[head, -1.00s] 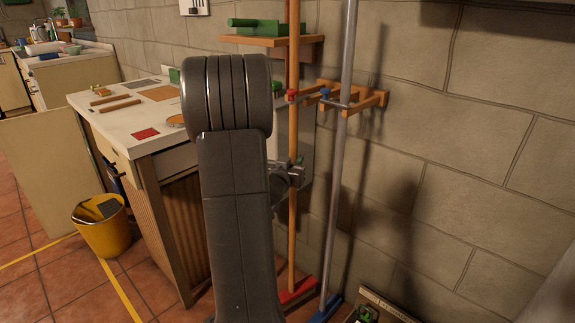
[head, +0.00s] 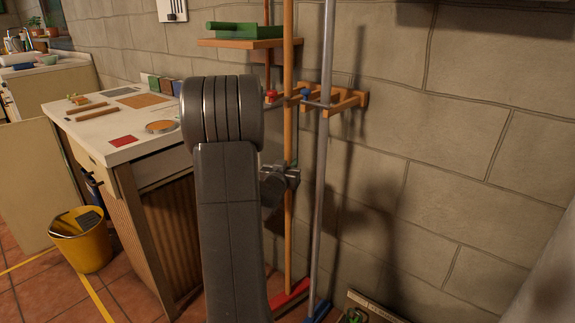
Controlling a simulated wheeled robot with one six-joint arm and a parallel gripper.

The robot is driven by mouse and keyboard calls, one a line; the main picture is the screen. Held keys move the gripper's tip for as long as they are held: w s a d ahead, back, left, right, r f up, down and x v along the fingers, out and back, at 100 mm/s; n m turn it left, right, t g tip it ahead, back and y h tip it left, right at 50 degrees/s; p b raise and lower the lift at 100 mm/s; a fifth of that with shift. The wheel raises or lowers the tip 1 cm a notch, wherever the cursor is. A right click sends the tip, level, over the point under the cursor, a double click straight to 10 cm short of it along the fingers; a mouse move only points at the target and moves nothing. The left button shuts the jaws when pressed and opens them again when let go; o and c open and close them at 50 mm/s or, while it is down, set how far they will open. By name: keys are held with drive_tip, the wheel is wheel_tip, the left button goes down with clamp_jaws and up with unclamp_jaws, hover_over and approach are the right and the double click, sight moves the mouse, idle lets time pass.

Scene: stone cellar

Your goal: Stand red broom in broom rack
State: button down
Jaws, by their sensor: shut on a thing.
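The red broom has a long wooden handle (head: 289,140) and a red head (head: 290,296) low near the floor. It stands close to upright. My gripper (head: 285,178) is shut on the handle about midway up; my own arm partly hides it. The wooden broom rack (head: 350,101) is on the stone wall, with a red marker (head: 271,96) and a blue marker (head: 305,93). The handle crosses in front of the rack, between the two markers. I cannot tell whether it is inside a slot.
A blue broom with a grey handle (head: 321,190) and blue head (head: 317,313) stands at the rack, just right of the red one. A shelf (head: 240,43) with a green object is above left. A workbench (head: 90,125) and yellow bucket (head: 80,240) stand left.

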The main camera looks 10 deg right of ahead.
drive_tip(key=shift+f+b, duration=1.95)
drive_tip(key=shift+f, duration=0.5)
drive_tip(key=c, duration=1.3)
unclamp_jaws()
drive_tip(key=shift+o, duration=0.8)
drive_tip(key=shift+f, duration=0.15)
drive_tip(key=p+v, duration=0.2)
drive_tip(key=v, duration=1.2)
drive_tip(key=shift+w, duration=0.15)
